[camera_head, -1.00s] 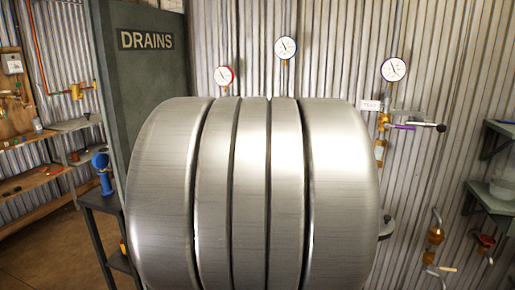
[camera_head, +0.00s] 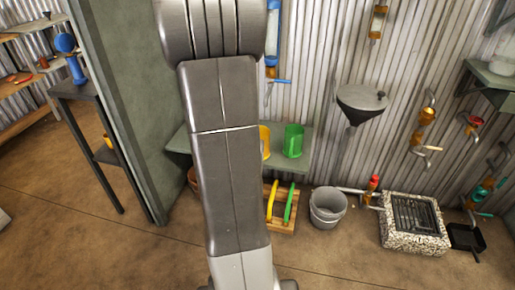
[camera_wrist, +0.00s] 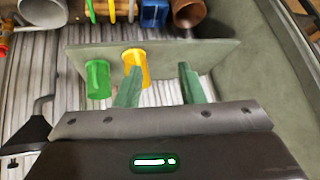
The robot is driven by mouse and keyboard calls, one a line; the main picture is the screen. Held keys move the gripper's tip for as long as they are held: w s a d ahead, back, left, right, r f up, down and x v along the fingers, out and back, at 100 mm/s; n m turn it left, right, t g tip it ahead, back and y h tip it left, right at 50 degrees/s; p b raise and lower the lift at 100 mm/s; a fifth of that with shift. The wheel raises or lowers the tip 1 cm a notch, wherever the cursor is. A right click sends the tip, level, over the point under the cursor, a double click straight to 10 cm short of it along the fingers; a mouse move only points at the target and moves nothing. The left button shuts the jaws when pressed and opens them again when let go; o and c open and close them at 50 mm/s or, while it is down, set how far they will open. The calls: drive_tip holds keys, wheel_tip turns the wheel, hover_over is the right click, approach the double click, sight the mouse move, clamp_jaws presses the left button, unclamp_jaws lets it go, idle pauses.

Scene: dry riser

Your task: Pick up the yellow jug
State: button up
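The yellow jug (camera_head: 264,140) stands on a grey-green shelf (camera_head: 305,158) against the corrugated wall. In the head view my arm hides most of it. In the wrist view the yellow jug (camera_wrist: 138,60) is beyond my left-hand finger, which overlaps part of it. My gripper (camera_wrist: 160,78) is open, with two green fingers apart. Between them I see only shelf and wall, so it appears empty. In the head view my gripper cannot be made out.
A green jug (camera_head: 293,141) stands just right of the yellow one. Below are a wooden crate (camera_head: 284,225) with yellow and green items, a grey bucket (camera_head: 327,210) and a grated drain (camera_head: 413,222). A funnel (camera_head: 361,100) hangs at right. A green panel (camera_head: 125,100) borders the left.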

drive_tip(key=w+f+m+t+h+b, duration=0.5)
drive_tip(key=w+f+t+h+b, duration=0.4)
drive_tip(key=w+f+b, duration=0.9)
drive_tip(key=shift+g+h, duration=0.4)
drive_tip(key=shift+h, duration=0.2)
drive_tip(key=shift+d+f+b+x, duration=0.15)
drive_tip(key=shift+b+x, duration=0.1)
drive_tip(key=shift+x, duration=1.8)
drive_tip(key=shift+d+f+b+x, duration=0.15)
drive_tip(key=shift+b+x, duration=0.1)
drive_tip(key=shift+x, duration=1.85)
drive_tip(key=shift+f+b+x, duration=0.15)
drive_tip(key=shift+b+x, duration=0.1)
drive_tip(key=shift+x, duration=1.8)
drive_tip(key=shift+s, duration=0.2)
clamp_jaws()
